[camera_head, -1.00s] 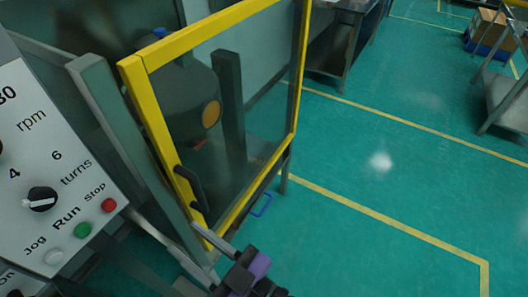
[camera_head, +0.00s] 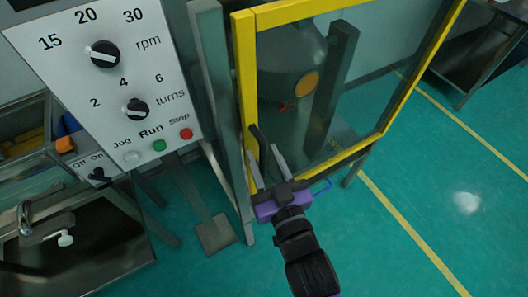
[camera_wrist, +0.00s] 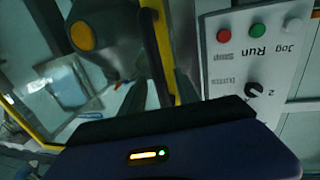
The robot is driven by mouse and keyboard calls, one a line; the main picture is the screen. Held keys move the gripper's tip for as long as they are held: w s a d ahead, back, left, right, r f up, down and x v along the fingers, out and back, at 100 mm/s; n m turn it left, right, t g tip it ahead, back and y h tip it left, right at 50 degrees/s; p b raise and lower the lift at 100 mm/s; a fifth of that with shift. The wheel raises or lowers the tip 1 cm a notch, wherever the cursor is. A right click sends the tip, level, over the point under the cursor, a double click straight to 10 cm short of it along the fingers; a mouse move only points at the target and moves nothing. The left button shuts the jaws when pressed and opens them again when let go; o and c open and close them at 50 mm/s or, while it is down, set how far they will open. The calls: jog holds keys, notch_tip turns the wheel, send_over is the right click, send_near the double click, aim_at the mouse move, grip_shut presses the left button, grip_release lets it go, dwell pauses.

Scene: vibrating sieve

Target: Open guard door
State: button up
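The guard door (camera_head: 245,85) has a yellow frame around a clear pane and stands upright right of the control panel. Its left edge is close to a grey post; I cannot tell whether it is slightly ajar. A black vertical bar handle (camera_head: 262,145) is on that left edge and also shows in the wrist view (camera_wrist: 152,45). My gripper (camera_head: 261,157) is at the handle's lower part. Its two grey fingers are apart, one on each side of the handle; contact is not clear. In the wrist view the fingers (camera_wrist: 160,92) are partly hidden by the gripper body.
The control panel (camera_head: 75,45) with knobs and buttons stands left of the door. A grey machine body (camera_head: 285,65) is behind the pane. A metal sink unit (camera_head: 75,235) is at lower left, a table (camera_head: 475,60) at upper right. The green floor (camera_head: 400,220) is clear on the right.

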jog(key=shift+w+a, duration=0.2)
jog(key=shift+w, duration=0.15)
grip_shut()
dwell(1.2)
